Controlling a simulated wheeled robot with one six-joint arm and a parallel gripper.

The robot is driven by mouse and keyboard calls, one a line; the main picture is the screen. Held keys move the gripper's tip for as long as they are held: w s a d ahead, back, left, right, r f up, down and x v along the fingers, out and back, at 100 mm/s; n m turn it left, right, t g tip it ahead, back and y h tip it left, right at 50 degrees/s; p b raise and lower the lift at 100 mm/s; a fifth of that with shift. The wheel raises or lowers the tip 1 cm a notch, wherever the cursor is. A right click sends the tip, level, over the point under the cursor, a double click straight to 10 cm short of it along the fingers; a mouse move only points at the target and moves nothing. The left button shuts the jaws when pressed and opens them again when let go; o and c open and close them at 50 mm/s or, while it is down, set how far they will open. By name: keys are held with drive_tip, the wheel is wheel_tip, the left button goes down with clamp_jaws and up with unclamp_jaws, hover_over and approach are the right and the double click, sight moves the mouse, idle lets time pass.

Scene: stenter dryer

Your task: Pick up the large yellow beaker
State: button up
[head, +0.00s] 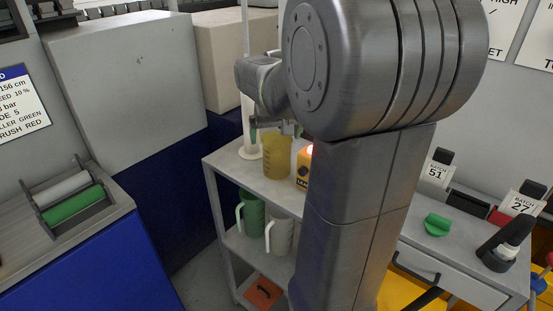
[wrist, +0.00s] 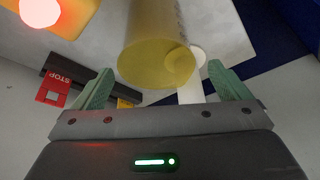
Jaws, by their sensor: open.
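The large yellow beaker (head: 276,160) stands upright on the top shelf of a grey cart in the head view. In the wrist view the beaker (wrist: 156,50) shows as a translucent yellow cylinder, its rounded end facing the camera. My gripper (wrist: 163,88) is open, with one green finger on each side of the beaker's near end and a gap on both sides. In the head view my gripper (head: 272,129) is at the beaker's top, partly hidden by my arm. Whether the fingers reach past the rim is hard to tell.
An orange-yellow box with a lit lamp (head: 304,168) stands close right of the beaker. A tall clear cylinder with a white base (head: 249,152) stands close left. Two jugs (head: 251,214) are on the lower shelf. A red STOP part (wrist: 53,91) shows beside the left finger.

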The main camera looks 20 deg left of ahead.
drive_tip(key=shift+f, duration=0.55)
drive_tip(key=x, duration=0.4)
drive_tip(key=shift+d+f, duration=0.15)
drive_tip(key=shift+f, duration=0.35)
drive_tip(key=c, duration=1.1)
